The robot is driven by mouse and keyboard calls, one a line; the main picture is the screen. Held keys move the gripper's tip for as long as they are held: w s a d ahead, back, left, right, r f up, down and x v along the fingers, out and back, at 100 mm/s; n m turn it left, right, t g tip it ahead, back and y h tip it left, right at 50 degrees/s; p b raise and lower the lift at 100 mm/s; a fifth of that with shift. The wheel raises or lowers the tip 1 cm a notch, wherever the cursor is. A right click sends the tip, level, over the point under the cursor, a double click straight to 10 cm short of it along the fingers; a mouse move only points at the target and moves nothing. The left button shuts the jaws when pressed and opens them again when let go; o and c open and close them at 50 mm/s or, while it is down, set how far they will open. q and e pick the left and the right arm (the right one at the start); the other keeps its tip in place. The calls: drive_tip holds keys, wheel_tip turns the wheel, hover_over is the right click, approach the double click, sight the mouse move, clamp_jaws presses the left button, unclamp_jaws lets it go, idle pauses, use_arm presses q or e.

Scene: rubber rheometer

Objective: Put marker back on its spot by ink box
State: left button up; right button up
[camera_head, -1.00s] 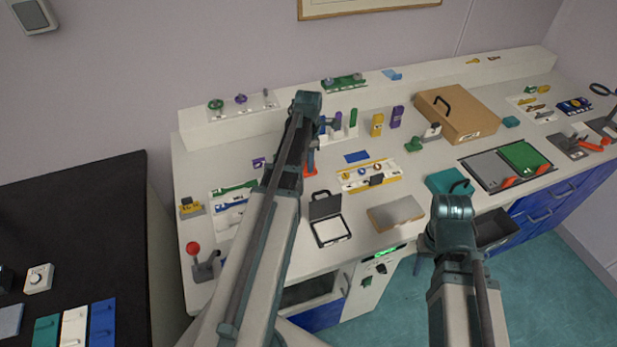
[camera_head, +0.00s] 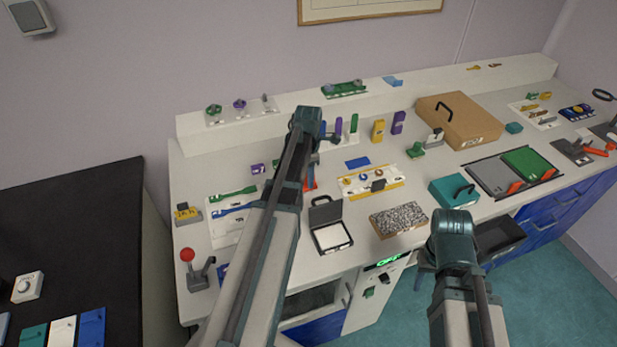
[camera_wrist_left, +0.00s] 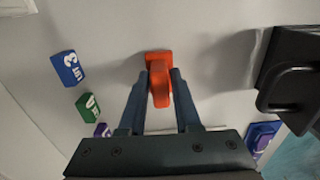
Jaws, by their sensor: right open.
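The marker appears to be an orange piece (camera_wrist_left: 160,85) with a wider end and a narrow grip; its orange foot also shows in the head view (camera_head: 310,185), low over the bench or on it.
The LOT 3 block (camera_wrist_left: 68,68) and a green block (camera_wrist_left: 88,105) lie left of the marker in the wrist view. Behind stand a yellow block (camera_head: 378,130) and a purple block (camera_head: 398,122). A speckled plate (camera_head: 398,220) and teal case (camera_head: 454,190) lie to the right.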

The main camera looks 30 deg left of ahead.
use_arm(q)
drive_tip(key=shift+o, duration=1.4)
drive_tip(key=shift+r, duration=0.2)
wheel_tip(320, 180, up, 12)
drive_tip(key=p, duration=1.2)
